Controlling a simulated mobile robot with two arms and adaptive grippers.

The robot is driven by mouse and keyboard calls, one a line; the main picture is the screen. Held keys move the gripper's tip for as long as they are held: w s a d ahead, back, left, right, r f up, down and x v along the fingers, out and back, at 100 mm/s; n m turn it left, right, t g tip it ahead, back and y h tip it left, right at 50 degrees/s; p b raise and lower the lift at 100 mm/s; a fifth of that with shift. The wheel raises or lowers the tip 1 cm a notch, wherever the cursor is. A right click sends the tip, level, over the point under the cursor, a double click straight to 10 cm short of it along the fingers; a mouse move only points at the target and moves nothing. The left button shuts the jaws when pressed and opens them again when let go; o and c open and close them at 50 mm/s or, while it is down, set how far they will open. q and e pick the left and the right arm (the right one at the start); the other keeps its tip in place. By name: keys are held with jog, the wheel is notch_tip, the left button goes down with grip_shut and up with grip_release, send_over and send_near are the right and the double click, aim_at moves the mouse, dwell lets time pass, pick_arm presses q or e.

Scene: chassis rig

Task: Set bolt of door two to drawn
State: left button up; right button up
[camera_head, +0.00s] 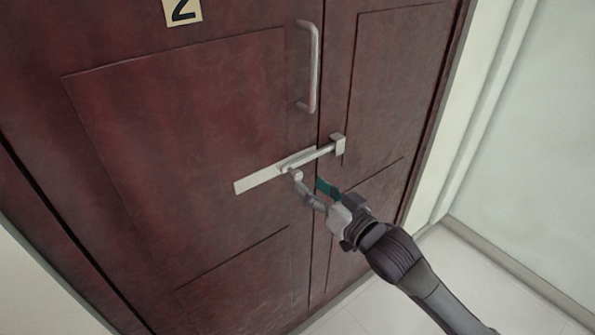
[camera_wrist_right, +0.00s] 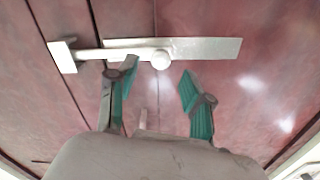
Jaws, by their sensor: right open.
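The door (camera_head: 190,130) is dark red-brown with two leaves and a "2" plate (camera_head: 183,11) at the top. The bolt (camera_head: 312,157) is a pale metal bar on a long plate (camera_head: 258,180). Its right end reaches across the seam into the keeper (camera_head: 339,144) on the right leaf. The round bolt knob (camera_wrist_right: 160,60) sits below the bar, near the plate's middle. My right gripper (camera_head: 318,190) is just below the bolt. In the right wrist view its green-padded fingers (camera_wrist_right: 156,82) are open, with the knob just beyond and between their tips. My left gripper is not in view.
A vertical metal handle (camera_head: 312,66) is on the left leaf above the bolt, close to the seam. A pale wall (camera_head: 545,150) stands to the right of the door frame. Pale floor (camera_head: 470,270) lies below and looks clear.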

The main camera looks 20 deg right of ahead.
aim_at(299, 177)
jog(key=x, duration=0.5)
jog(key=shift+w+a+p, duration=0.15)
jog(key=shift+w+p, duration=0.15)
jog(key=shift+w, duration=0.05)
grip_shut()
